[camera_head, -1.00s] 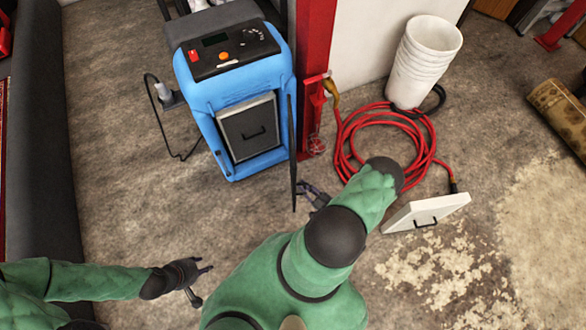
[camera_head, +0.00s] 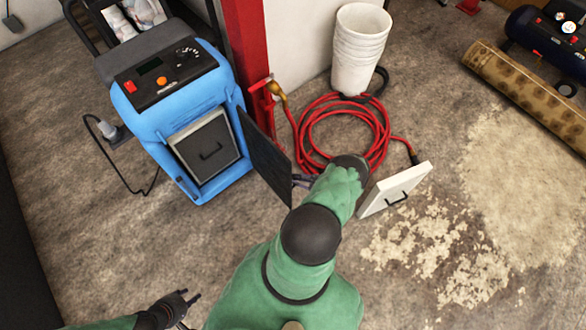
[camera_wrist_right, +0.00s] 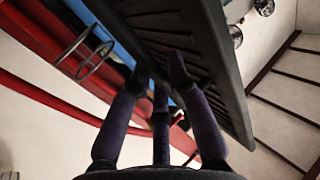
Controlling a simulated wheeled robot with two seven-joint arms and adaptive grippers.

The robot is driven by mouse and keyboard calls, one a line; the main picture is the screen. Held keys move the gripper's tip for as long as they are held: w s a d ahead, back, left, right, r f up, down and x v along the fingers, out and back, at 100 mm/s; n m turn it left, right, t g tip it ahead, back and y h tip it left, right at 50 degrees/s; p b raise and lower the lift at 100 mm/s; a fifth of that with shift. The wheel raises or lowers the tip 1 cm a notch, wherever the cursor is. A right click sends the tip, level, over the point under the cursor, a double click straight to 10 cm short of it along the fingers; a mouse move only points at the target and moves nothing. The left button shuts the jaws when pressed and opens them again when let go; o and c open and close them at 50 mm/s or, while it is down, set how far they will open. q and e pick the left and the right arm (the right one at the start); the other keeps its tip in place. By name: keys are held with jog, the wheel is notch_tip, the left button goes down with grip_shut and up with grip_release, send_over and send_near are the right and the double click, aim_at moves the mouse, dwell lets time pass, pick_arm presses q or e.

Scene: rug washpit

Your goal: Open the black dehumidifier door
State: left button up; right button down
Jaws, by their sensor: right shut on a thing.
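The blue dehumidifier (camera_head: 205,100) stands at the upper left in the head view. Its black door (camera_head: 264,158) is swung out to the right of the body, away from the front opening. My right gripper (camera_head: 298,181) is shut on the free edge of the door, partly hidden by my arm. In the right wrist view the dark door (camera_wrist_right: 195,30) lies across the finger ends. My left gripper (camera_head: 190,309) is open and empty at the bottom, low in the picture.
A red post (camera_head: 243,50) stands right behind the door. A coiled red hose (camera_head: 310,130), stacked white buckets (camera_head: 359,50) and a white panel with a handle (camera_head: 395,188) lie close to my right arm. A rolled rug (camera_head: 525,92) lies farther right. Floor before the dehumidifier is clear.

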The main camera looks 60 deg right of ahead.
jog(key=shift+w, duration=0.1)
jog(key=c, duration=1.1)
grip_release()
jog(key=shift+c, duration=0.2)
jog(key=v, duration=0.7)
jog(key=shift+s, duration=0.25)
jog(key=shift+d, duration=0.1)
